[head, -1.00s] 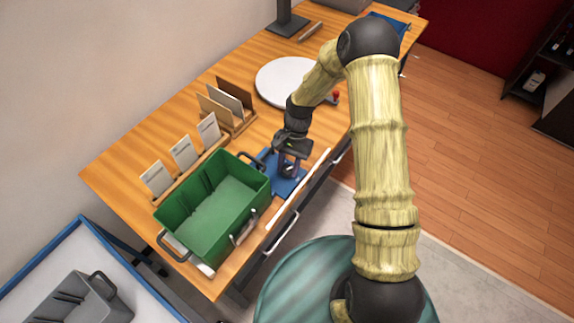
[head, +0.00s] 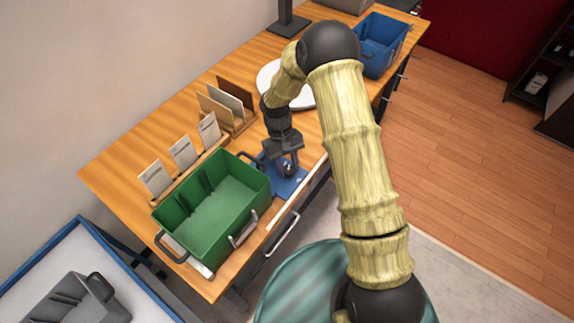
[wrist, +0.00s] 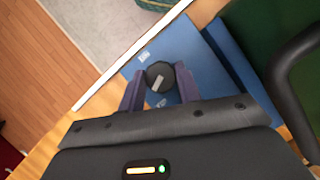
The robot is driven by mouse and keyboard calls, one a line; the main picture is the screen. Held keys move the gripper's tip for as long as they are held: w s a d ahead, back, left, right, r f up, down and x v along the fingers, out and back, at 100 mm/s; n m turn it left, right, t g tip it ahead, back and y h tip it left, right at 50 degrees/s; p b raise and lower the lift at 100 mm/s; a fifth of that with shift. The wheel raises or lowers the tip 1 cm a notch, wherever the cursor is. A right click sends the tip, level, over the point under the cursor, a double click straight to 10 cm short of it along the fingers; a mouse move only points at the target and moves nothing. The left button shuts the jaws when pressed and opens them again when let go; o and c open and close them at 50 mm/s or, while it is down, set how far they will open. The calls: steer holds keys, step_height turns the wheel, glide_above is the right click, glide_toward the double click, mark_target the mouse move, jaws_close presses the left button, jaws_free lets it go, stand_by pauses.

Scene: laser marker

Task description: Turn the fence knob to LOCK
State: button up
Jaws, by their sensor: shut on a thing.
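The fence knob (wrist: 160,72) is a dark round knob with a pale pointer mark, set on a blue plate (wrist: 197,60). In the wrist view the pointer mark lies toward the lower-left side of the knob, near my gripper. Two small white labels are on the plate, one above-left of the knob and one beside it below; I cannot read them. My gripper (wrist: 160,84) has its purple fingers on either side of the knob, shut on it. In the head view my gripper (head: 286,164) stands over the blue plate (head: 290,188) and partly hides the knob.
A green bin (head: 212,205) with dark handles stands close left of the plate. Card holders (head: 182,155) stand behind it. A white round disc (head: 303,95) lies beyond my arm. A blue bin (head: 382,45) stands at the table's far end. The table's front edge is near the plate.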

steer(key=shift+w+a+r+n, duration=0.15)
steer(key=shift+a+n, duration=0.15)
steer(key=shift+n, duration=0.3)
steer(key=o, duration=1)
steer(key=shift+h, duration=0.3)
steer(key=shift+c, duration=0.2)
steer(key=shift+d, duration=0.1)
steer(key=shift+w+r, duration=0.15)
steer(key=shift+r, duration=0.15)
steer(key=b+v, duration=0.3)
steer(key=v, duration=1.3)
steer(key=shift+s+r, duration=0.25)
steer(key=shift+r, duration=0.1)
